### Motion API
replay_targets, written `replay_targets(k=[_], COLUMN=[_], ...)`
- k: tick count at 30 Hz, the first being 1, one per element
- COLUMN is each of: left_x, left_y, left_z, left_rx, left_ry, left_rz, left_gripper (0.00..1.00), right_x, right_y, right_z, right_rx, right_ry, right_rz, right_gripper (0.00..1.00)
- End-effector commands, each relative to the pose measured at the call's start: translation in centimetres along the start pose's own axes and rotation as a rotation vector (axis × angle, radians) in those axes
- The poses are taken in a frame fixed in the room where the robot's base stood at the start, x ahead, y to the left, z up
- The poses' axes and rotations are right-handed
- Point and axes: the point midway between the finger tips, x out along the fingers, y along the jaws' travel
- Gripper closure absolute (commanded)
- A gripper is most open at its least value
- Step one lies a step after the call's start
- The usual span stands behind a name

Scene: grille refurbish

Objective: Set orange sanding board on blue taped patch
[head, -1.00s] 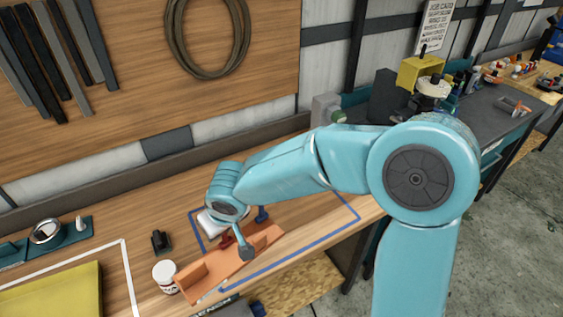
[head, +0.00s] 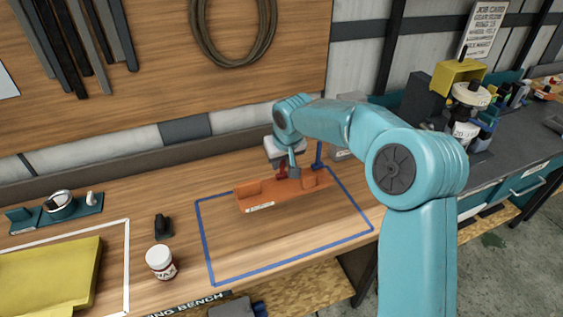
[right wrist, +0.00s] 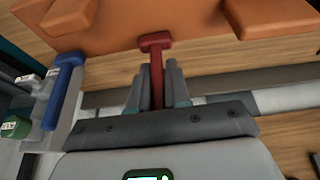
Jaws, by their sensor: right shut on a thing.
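The orange sanding board (head: 272,192) hangs or lies over the back part of the blue taped patch (head: 292,257), its right end near the patch's back right corner. I cannot tell whether it touches the bench. My right gripper (head: 289,171) is over the board and shut on its red handle (head: 282,172). In the right wrist view the red T-shaped handle (right wrist: 156,62) sits between the fingers (right wrist: 155,88), with the orange board (right wrist: 110,25) beyond it. The front of the patch is bare wood. My left gripper is not in view.
A white jar (head: 160,262) and a small black item (head: 162,226) stand left of the patch. A yellow panel (head: 50,275) lies inside white tape further left. A blue upright piece (head: 318,156) stands behind the board's right end.

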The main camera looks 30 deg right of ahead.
Motion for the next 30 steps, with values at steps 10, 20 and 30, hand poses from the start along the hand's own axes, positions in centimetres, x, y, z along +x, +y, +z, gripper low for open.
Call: replay_targets(k=[10,20,30], left_x=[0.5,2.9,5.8], left_y=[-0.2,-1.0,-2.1], left_z=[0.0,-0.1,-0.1], left_rx=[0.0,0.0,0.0], left_ry=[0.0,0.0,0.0], left_rz=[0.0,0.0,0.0], left_gripper=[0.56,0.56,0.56], right_x=[0.4,3.2,6.6], right_y=[-0.2,-0.2,-0.1], right_z=[0.2,1.4,2.8], right_rx=[0.018,0.018,0.017], right_ry=[-0.002,-0.002,-0.002], right_rz=[0.0,0.0,0.0], right_gripper=[1.0,1.0,1.0])
